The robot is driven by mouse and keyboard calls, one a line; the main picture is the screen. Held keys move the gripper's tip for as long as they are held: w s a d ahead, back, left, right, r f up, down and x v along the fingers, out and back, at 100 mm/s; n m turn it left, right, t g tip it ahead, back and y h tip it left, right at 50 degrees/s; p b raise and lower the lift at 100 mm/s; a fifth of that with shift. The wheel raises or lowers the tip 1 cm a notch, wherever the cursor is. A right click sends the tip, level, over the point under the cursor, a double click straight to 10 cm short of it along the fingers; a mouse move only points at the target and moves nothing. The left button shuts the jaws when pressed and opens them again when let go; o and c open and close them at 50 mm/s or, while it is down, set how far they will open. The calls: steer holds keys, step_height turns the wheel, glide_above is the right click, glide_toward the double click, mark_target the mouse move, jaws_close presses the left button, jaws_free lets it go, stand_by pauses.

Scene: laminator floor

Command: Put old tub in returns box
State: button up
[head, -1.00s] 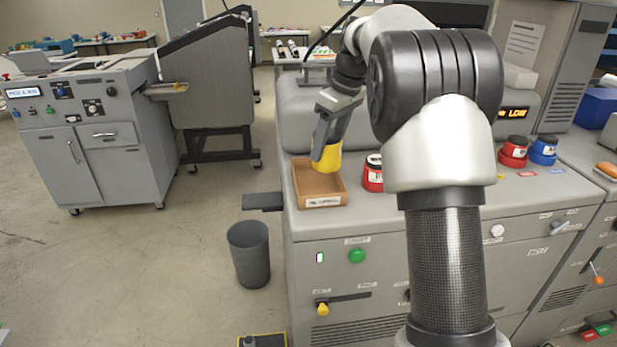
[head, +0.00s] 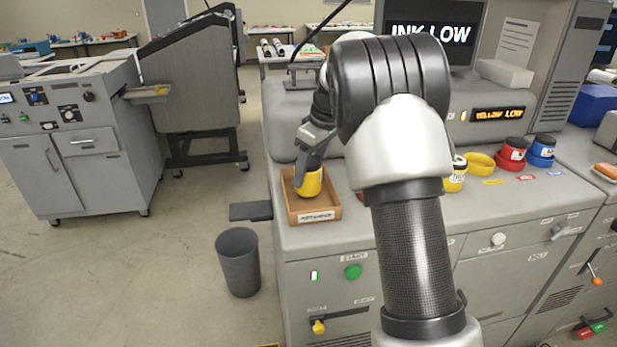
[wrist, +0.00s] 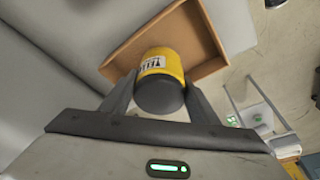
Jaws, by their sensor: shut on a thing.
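A yellow tub (head: 309,185) with a dark end and a white label is held in my gripper (head: 306,174). In the wrist view the tub (wrist: 163,66) sits between both fingers (wrist: 160,95), its dark end toward the camera. The returns box (head: 316,217) is an open, shallow brown tray with a white label on its front, at the left end of the machine top. The tub is within the outline of the box (wrist: 210,68), low between its walls. I cannot tell whether it touches the bottom.
Another yellow tub (head: 456,176) stands right of my arm, partly hidden. A grey bin (head: 238,262) stands on the floor. A screen (head: 432,35) reads "INK LOW".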

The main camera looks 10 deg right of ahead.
steer(key=shift+f, duration=1.1)
steer(key=shift+f, duration=0.25)
steer(key=o, duration=1.1)
steer(key=shift+o, duration=0.2)
